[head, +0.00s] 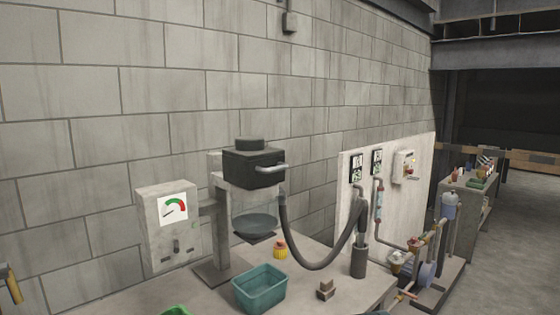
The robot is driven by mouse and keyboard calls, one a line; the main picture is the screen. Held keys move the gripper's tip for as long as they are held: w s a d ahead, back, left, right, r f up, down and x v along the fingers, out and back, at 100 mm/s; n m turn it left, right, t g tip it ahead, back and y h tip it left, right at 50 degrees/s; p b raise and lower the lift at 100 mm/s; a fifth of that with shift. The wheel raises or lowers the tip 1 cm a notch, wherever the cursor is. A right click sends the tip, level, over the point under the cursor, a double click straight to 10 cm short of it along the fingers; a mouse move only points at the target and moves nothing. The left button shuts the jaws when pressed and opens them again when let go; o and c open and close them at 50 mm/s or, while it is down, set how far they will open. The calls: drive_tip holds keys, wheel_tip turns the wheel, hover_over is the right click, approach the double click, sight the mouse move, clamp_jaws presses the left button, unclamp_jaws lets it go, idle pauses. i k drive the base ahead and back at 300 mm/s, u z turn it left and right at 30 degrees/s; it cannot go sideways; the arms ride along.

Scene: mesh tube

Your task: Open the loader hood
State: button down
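The loader hood (254,168) is a black box with a smaller round cap on top, in the middle of the head view. A pale bar handle (271,169) sticks out from its right front. The hood looks shut, seated level above a clear cylinder (256,208) on a grey column stand. A dark dished part (256,224) shows at the bottom of the cylinder. My gripper is not in view.
A grey box with a gauge (173,208) stands left of the loader. A dark hose (322,266) loops from it to an upright cylinder (359,262). A teal bin (260,287), yellow-and-red item (280,248) and small brown blocks (325,290) sit on the table. A wall stands behind.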

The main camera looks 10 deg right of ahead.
sight(251, 166)
drive_tip(key=u, duration=0.05)
drive_tip(key=i, duration=0.55)
drive_tip(key=u, duration=0.1)
drive_tip(key=k, duration=1.25)
drive_tip(key=z, duration=0.6)
drive_tip(key=i, duration=1.3)
drive_tip(key=u, duration=0.45)
